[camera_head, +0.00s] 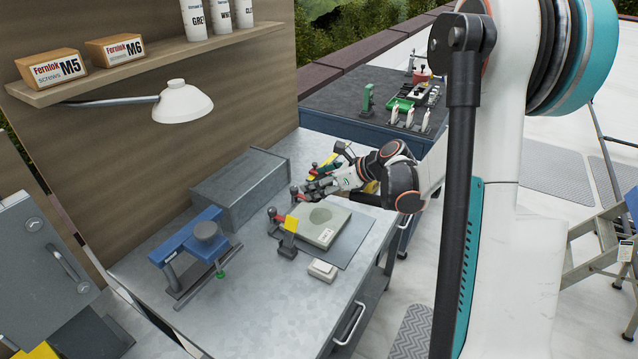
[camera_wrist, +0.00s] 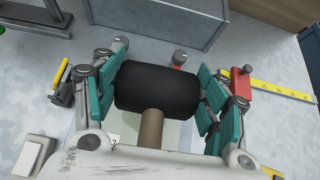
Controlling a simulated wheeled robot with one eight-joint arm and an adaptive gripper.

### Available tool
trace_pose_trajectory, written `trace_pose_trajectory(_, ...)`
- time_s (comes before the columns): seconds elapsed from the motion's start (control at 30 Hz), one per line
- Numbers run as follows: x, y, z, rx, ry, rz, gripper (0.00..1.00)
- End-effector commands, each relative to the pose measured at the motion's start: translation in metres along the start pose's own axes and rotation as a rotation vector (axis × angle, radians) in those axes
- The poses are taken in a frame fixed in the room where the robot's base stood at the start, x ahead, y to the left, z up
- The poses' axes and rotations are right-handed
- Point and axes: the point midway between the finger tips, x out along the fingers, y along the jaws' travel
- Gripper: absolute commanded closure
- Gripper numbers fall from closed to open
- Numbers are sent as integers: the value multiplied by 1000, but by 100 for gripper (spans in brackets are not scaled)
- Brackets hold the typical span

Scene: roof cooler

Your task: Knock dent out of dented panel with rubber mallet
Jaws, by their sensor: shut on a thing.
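My gripper (camera_head: 318,186) is over the workbench, just beyond the far edge of the dented panel as the head view shows it. The panel (camera_head: 327,235) is a pale grey-green plate with a darker round patch on top. In the wrist view my gripper (camera_wrist: 157,92) is shut on the rubber mallet (camera_wrist: 157,88), with teal fingers on both sides of its black head. The mallet's brown handle runs down toward my wrist. The mallet is hard to make out in the head view. In the wrist view, the mallet hides most of the panel.
A small white box (camera_head: 322,270) is in front. The front of the bench is clear.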

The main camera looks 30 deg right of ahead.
Motion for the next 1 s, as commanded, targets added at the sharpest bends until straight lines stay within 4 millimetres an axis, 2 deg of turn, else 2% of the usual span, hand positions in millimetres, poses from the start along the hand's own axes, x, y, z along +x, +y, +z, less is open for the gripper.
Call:
trace_pose_trajectory(0.07, 3, 0, -5, 0, -1, 0, 78)
trace_pose_trajectory(0.5, 47, 0, -70, 0, -1, 0, 78)
trace_pose_trajectory(0.53, 47, 0, -70, 0, -1, 0, 78)
trace_pose_trajectory(0.57, 44, 0, -66, 0, -1, 0, 85)
trace_pose_trajectory(0.77, 41, 0, -61, 0, 0, 0, 85)
trace_pose_trajectory(1.0, 26, 0, -38, 0, 0, 0, 85)
